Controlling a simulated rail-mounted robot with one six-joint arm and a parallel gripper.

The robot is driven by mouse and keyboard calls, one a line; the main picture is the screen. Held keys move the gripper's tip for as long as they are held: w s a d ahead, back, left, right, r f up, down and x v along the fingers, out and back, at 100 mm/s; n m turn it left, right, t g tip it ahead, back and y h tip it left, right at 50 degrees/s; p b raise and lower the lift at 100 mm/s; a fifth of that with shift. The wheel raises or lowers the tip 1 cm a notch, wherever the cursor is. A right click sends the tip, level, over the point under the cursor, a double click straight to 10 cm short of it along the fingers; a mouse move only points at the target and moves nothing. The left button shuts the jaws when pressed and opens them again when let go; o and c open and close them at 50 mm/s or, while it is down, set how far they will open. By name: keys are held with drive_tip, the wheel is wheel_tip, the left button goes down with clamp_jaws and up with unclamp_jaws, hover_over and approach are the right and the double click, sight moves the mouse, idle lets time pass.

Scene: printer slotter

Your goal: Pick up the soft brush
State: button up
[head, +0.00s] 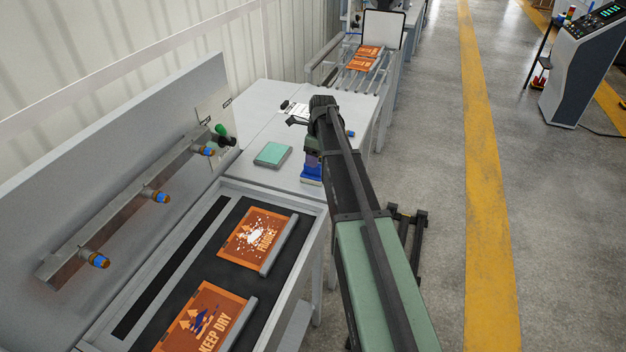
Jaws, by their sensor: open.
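My arm reaches over the light grey side table (250,122), with its dark wrist above the table's right part. My gripper (297,121) shows only in part at the left of the wrist; it is open, and nothing shows in it. I cannot make out the soft brush for sure. A blue item with a purple part above it (311,173) stands at the table's near right edge, partly hidden by my arm. A small blue thing (350,134) shows just right of the arm. A small dark item (285,104) lies beside a white sheet (298,109).
A green pad (272,154) lies on the side table. Nearer is a printing bed (180,240) with two orange printed panels, one with white specks (257,237), one with dark blue smears (200,318). A rail with blue-tipped nozzles (155,195) runs along the left.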

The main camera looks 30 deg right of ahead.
drive_tip(key=f+b, duration=0.4)
drive_tip(key=f, duration=0.1)
drive_tip(key=shift+w+a+f, duration=0.1)
drive_tip(key=shift+w+a, duration=0.15)
drive_tip(key=shift+w, duration=0.1)
drive_tip(key=shift+r, duration=0.25)
drive_tip(key=shift+c, duration=0.3)
clamp_jaws()
wheel_tip(320, 180, up, 20)
drive_tip(key=p, duration=2)
